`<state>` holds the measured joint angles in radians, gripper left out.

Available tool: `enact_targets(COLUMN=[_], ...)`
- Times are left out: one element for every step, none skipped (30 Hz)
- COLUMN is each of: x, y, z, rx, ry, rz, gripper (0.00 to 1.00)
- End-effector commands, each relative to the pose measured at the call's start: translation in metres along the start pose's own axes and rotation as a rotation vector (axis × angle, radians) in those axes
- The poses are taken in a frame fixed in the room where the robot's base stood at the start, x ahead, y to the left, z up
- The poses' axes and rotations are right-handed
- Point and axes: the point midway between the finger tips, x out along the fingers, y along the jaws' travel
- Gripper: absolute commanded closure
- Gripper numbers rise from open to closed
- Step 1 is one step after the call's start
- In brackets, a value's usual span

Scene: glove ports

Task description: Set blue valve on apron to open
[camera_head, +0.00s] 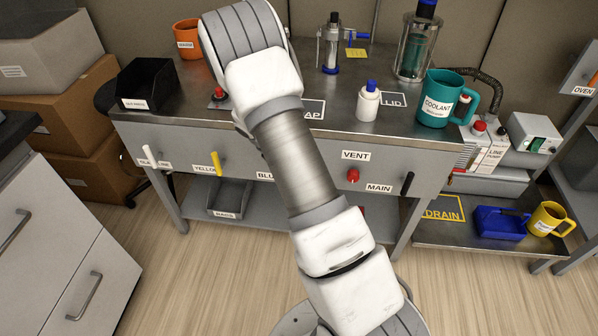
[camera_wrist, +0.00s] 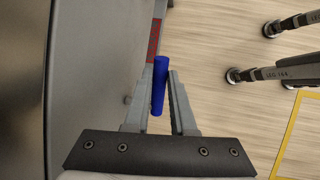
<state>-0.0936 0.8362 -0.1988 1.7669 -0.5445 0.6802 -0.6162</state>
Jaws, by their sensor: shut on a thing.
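The grey apron (camera_head: 320,158) runs along the front of the metal bench, and it also shows in the wrist view (camera_wrist: 85,75) at the left. The blue valve's handle (camera_wrist: 159,85) is a plain blue rod between the fingers of my gripper (camera_wrist: 160,78), which is shut on it. The handle lies nearly lengthwise in the wrist view, tilted slightly. In the head view my arm hides the gripper and the blue valve; only part of the BLUE label (camera_head: 265,176) shows beside the arm. I cannot tell the valve's open and closed marks.
A white lever (camera_head: 150,157), a yellow lever (camera_head: 215,164), a red VENT knob (camera_head: 353,175) and a black MAIN lever (camera_head: 407,183) are on the apron. A grey bin (camera_head: 230,198) sits below. A teal coolant mug (camera_head: 436,100) stands near the bench's front right.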

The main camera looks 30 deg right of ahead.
Motion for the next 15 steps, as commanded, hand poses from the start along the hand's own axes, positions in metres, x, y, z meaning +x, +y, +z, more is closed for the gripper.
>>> enact_targets(x=[-0.004, -0.006, -0.008, -0.009, -0.010, -0.012, -0.013, -0.014, -0.015, -0.016, -0.017, -0.018, -0.018, -0.019, -0.020], y=[0.001, 0.001, 0.001, 0.002, 0.002, 0.002, 0.003, 0.003, 0.003, 0.003, 0.004, 0.004, 0.004, 0.004, 0.004], z=[-0.003, -0.003, -0.005, -0.006, -0.006, -0.008, -0.009, -0.010, -0.012, -0.013, -0.014, -0.016, -0.017, -0.018, -0.020], rx=[-0.015, -0.020, -0.028, -0.033, -0.038, -0.045, -0.050, -0.056, -0.064, -0.069, -0.074, -0.081, -0.086, -0.091, -0.098], ry=[-0.048, -0.076, -0.113, -0.141, -0.169, -0.206, -0.234, -0.263, -0.299, -0.327, -0.354, -0.391, -0.419, -0.446, -0.481], rz=[0.002, 0.003, 0.003, 0.003, 0.002, 0.002, 0.003, 0.003, 0.004, 0.003, 0.003, 0.003, 0.003, 0.004, 0.004], gripper=[1.00, 1.00, 1.00, 1.00, 1.00, 1.00, 1.00, 1.00, 1.00, 1.00, 1.00, 1.00, 1.00, 1.00, 1.00])
